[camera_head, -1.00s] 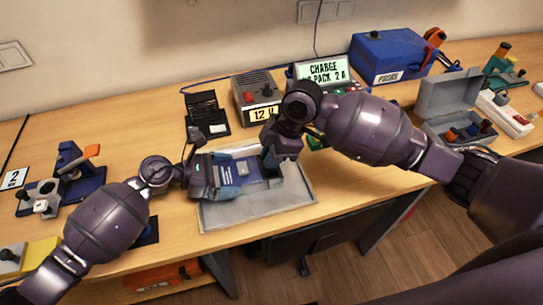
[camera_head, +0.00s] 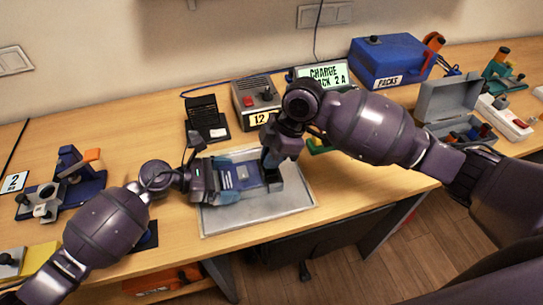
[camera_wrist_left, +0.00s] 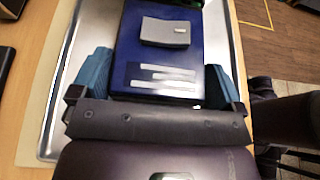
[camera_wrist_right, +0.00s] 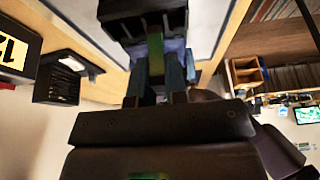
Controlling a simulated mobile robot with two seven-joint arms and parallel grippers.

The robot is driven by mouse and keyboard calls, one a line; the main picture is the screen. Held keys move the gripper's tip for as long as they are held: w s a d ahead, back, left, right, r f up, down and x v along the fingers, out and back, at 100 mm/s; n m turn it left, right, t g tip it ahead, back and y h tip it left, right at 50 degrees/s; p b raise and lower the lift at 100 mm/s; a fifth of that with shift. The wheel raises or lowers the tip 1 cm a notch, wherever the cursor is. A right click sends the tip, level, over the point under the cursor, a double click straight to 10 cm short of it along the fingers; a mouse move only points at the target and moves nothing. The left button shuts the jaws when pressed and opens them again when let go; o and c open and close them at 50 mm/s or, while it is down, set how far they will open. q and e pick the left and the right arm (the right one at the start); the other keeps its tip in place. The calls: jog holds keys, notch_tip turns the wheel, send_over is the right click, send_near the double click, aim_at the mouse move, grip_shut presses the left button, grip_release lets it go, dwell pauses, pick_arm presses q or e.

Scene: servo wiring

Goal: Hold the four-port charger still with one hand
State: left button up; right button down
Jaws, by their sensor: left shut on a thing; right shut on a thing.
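A blue box (camera_head: 240,177) with pale label stripes, which I take to be the four-port charger, lies on a shallow grey tray (camera_head: 260,213). It fills the middle of the left wrist view (camera_wrist_left: 160,65), with a grey block (camera_wrist_left: 165,32) on top. My left gripper (camera_head: 207,180) is shut on the box's left end, with teal fingers along both sides. My right gripper (camera_head: 272,165) points down at the box's right end, shut on a dark block (camera_wrist_right: 145,18). A green-yellow strip shows between its fingers. Their contact with the box is partly hidden.
Behind the tray stand a black stand (camera_head: 207,120), a 12 V supply (camera_head: 257,100) and a green display (camera_head: 323,75). A blue packs case (camera_head: 392,60) and an open grey box (camera_head: 450,105) are at right. A blue fixture (camera_head: 75,180) is at left.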

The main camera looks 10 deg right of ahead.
jog(key=shift+r, duration=0.25)
jog(key=shift+r, duration=1.85)
pick_arm(q)
jog(key=o, duration=0.7)
jog(key=shift+o, duration=0.2)
jog(key=v, duration=1.2)
jog(key=shift+s, duration=0.15)
pick_arm(e)
jog(key=shift+s, duration=0.1)
